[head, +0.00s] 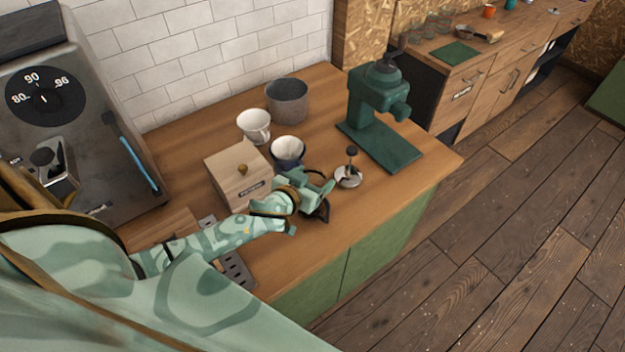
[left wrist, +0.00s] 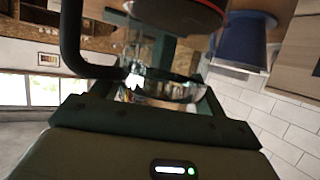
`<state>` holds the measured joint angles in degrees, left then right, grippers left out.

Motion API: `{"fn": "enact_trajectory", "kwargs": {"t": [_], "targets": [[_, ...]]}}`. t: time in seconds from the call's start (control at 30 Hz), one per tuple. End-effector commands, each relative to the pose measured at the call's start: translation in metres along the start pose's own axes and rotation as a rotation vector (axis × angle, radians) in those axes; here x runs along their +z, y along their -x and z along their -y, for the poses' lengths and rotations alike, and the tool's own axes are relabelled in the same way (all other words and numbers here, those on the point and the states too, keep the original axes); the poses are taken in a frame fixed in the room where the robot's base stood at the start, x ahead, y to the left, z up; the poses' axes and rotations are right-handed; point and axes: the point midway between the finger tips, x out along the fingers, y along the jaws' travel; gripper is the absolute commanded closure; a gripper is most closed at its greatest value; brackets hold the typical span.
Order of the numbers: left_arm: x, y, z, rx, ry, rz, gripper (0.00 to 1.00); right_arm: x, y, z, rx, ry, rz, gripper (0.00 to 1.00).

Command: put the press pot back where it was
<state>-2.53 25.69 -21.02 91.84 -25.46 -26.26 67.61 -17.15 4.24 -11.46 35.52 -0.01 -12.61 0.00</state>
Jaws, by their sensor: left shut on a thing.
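My left gripper (head: 317,190) is over the counter in front of the dark blue cup, shut on the press pot. The press pot is mostly hidden behind the gripper in the head view; its dark handle (head: 323,212) shows just below the fingers. In the left wrist view the pot's clear glass (left wrist: 150,82) is between the fingers, with the black handle (left wrist: 72,38) at left. I cannot tell whether the pot touches the counter. A metal disc with a thin stem and black knob (head: 348,178) stands just right of the gripper. My right gripper is not in view.
On the wooden counter (head: 395,205) are a wooden box (head: 232,178), a white cup (head: 254,125), a dark blue cup (head: 287,152), a grey canister (head: 287,101) and a green grinder (head: 378,105). The counter's front right is clear. A grey machine (head: 75,130) stands left.

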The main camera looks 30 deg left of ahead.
Motion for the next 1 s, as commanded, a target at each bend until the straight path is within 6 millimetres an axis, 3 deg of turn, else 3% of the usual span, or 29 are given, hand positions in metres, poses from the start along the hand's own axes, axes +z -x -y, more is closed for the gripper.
{"fn": "enact_trajectory", "kwargs": {"t": [0.3,0.33,0.4,0.77,1.0], "targets": [[0.000,-0.001,0.000,0.000,0.002,-0.004,0.98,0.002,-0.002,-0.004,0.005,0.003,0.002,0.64],[0.002,-0.001,0.000,0.000,0.001,-0.001,0.24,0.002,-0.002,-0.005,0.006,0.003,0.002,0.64],[0.001,-0.001,0.000,0.000,0.000,-0.001,0.05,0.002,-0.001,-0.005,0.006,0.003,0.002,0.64],[-0.002,0.003,0.000,0.000,0.000,0.000,0.05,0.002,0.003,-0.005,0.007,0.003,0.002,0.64],[-0.001,0.052,-0.001,0.001,0.002,0.002,0.05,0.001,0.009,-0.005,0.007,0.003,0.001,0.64]]}}
